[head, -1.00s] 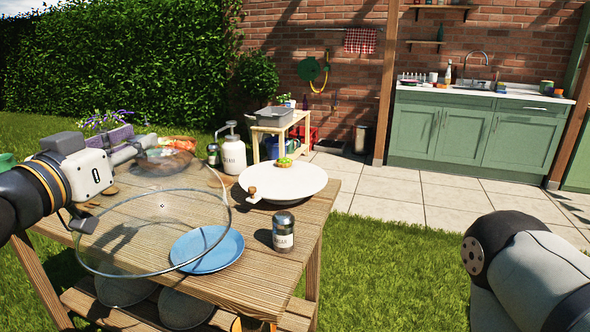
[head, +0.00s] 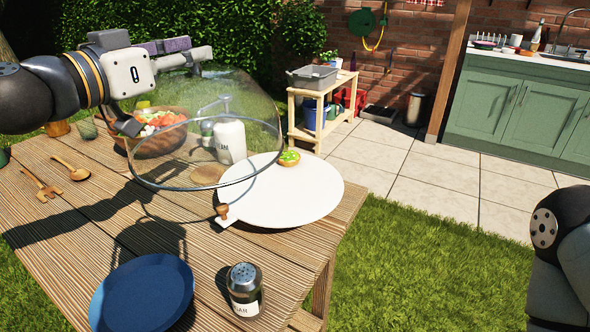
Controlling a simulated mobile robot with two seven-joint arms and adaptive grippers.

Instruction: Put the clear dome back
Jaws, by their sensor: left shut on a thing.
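The clear dome (head: 235,95) is a large glass cover with a rim, in the head view above the table. My left gripper (head: 172,98) is shut on it at its left side and holds it in the air, rim downward and somewhat tilted. The white round board (head: 300,205) lies on the table to the right of and below the dome, with a small green-topped tart (head: 289,157) near its far edge. The dome overlaps the board's left edge in the picture. My right gripper is out of view; only part of that arm shows at the right.
A blue plate (head: 143,292) and a shaker (head: 244,290) stand near the front. A white pump bottle (head: 230,141) and a bowl of vegetables (head: 158,132) show through or behind the dome. Wooden utensils (head: 70,168) lie at the left.

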